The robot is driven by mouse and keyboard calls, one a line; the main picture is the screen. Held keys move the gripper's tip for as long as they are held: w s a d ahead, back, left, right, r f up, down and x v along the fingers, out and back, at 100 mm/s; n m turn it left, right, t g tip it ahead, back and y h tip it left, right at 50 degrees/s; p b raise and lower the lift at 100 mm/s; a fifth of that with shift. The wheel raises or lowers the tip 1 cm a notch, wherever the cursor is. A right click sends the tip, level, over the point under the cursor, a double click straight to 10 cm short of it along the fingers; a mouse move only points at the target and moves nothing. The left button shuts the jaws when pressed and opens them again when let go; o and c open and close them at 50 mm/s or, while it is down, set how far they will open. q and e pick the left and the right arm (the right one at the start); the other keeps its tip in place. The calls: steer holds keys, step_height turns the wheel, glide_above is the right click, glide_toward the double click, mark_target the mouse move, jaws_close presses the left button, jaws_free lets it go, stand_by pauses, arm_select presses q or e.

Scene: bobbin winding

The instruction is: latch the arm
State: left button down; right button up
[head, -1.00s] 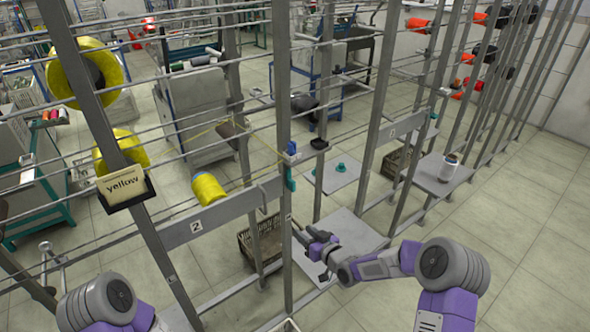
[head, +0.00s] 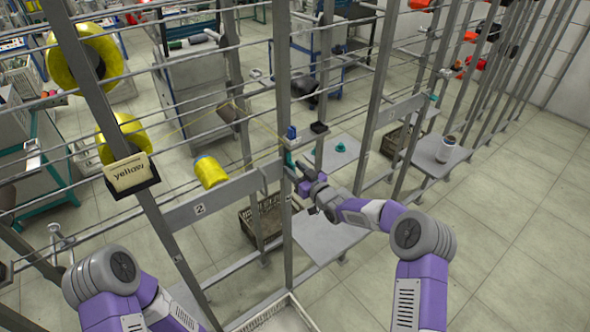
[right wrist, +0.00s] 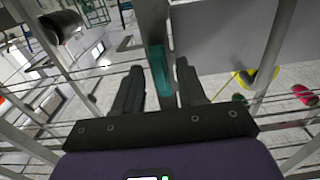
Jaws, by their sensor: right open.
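The teal arm (head: 288,162) hangs on the upright post beside a small white bracket with a blue block (head: 291,132) above it. My right gripper (head: 303,180) is just right of and below the arm, pointing at the post. In the right wrist view, the teal arm (right wrist: 158,70) lies between the two open fingertips of my right gripper (right wrist: 155,75), ahead of them; I cannot tell if they touch it. The latch detail is too small to make out. My left forearm shows at the lower left, but its gripper is out of view.
A yellow spool (head: 210,172) lies by the rail marked 2 (head: 200,209), and a yellow card (head: 130,173) sits in a holder on the left post. A crate (head: 262,222) and a grey shelf (head: 330,240) are below. Horizontal rods run between the posts.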

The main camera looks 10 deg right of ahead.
steer(key=shift+w, duration=0.1)
jaws_close()
steer(key=shift+f+b, duration=0.15)
steer(key=shift+b, duration=0.35)
steer(key=shift+s+a+f+n+b, duration=0.15)
steer(key=shift+a+n+b, duration=0.05)
steer(key=shift+n+b, duration=3.15)
steer(key=shift+s+a+f+n+b, duration=0.1)
steer(key=shift+a+f+n+b, duration=0.1)
steer(key=shift+n+b, duration=3.2)
steer(key=shift+s+a+f+n+b, duration=0.1)
steer(key=shift+s+a+n+b, duration=0.1)
steer(key=shift+n+b, duration=3.15)
steer(key=shift+m+b, duration=1)
steer(key=shift+b, duration=0.1)
